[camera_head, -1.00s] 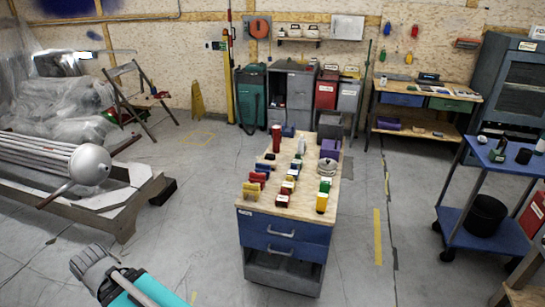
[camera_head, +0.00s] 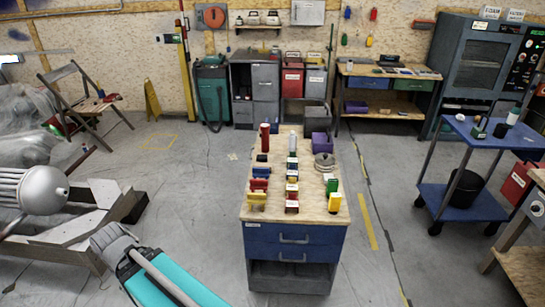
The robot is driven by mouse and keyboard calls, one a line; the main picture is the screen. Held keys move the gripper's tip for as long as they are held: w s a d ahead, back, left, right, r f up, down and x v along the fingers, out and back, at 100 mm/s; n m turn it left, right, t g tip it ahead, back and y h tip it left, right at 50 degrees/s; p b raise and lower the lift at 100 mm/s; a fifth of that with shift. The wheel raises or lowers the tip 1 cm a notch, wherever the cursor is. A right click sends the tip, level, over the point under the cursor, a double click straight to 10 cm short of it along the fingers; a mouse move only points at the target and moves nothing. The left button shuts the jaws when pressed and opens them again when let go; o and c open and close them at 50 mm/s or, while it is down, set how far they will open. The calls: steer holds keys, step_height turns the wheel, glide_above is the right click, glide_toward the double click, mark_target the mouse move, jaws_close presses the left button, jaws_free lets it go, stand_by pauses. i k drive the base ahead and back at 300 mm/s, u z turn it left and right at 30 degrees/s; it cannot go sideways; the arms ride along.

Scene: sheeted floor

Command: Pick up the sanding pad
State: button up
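Several small coloured blocks stand in rows on the wooden top of a blue drawer cabinet (camera_head: 290,236) in the middle of the head view. I cannot tell which of these small things is the sanding pad. A part of my own arm, teal with a grey end, shows at the lower left, in front of and to the left of the cabinet. My gripper's fingers do not show.
A blue trolley (camera_head: 461,212) with a black bucket (camera_head: 465,188) stands at the right. A workbench (camera_head: 392,92) and a grey cabinet stand along the back wall. Floor is clear on both sides of the drawer cabinet.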

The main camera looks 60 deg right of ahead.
mark_target(260, 158)
steer(key=z, duration=0.25)
steer(key=i, duration=0.6)
steer(key=z, duration=1.05)
steer(key=i, duration=0.9)
steer(key=z, duration=0.6)
steer(key=k, duration=0.95)
steer(key=z, duration=0.15)
steer(key=i, duration=0.2)
